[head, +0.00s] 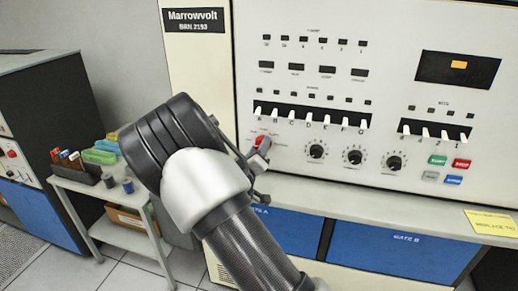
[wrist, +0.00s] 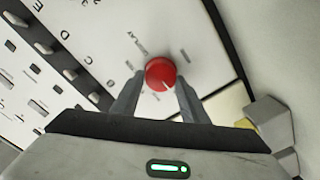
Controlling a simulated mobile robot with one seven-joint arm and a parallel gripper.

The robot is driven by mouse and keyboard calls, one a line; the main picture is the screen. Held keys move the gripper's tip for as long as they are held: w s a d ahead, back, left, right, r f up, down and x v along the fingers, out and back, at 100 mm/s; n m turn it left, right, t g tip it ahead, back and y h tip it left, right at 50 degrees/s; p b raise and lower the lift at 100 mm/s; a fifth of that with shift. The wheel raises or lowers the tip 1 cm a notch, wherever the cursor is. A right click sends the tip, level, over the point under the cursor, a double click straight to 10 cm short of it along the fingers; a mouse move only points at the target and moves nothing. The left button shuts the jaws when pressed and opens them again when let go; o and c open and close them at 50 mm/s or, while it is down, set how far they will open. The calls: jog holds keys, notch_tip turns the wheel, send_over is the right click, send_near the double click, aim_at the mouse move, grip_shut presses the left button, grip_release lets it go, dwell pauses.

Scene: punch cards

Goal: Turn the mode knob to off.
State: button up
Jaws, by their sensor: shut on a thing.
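The mode knob (wrist: 160,72) is round and red with a short white pointer mark, on the cream panel. In the wrist view the mark is on the knob's lower edge, toward my gripper's body. The knob also shows in the head view (head: 262,141), partly covered by my gripper. My gripper (wrist: 159,86) is shut on the knob, with one grey finger on each side. Small labels stand around the knob; one seems to read "DISPLAY", and I cannot make out an off label.
Lever switches (head: 310,117) run in a row above the knob, and black dials (head: 355,156) sit to its right. Coloured buttons (head: 450,170) are farther right. A desk ledge (head: 340,198) lies below the panel. A small cart (head: 95,190) stands at left.

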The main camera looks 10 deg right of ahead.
jog(key=o, duration=1)
jog(key=b+v, duration=0.1)
jog(key=v, duration=1.6)
jog(key=shift+s+a, duration=0.15)
jog(key=shift+s, duration=0.1)
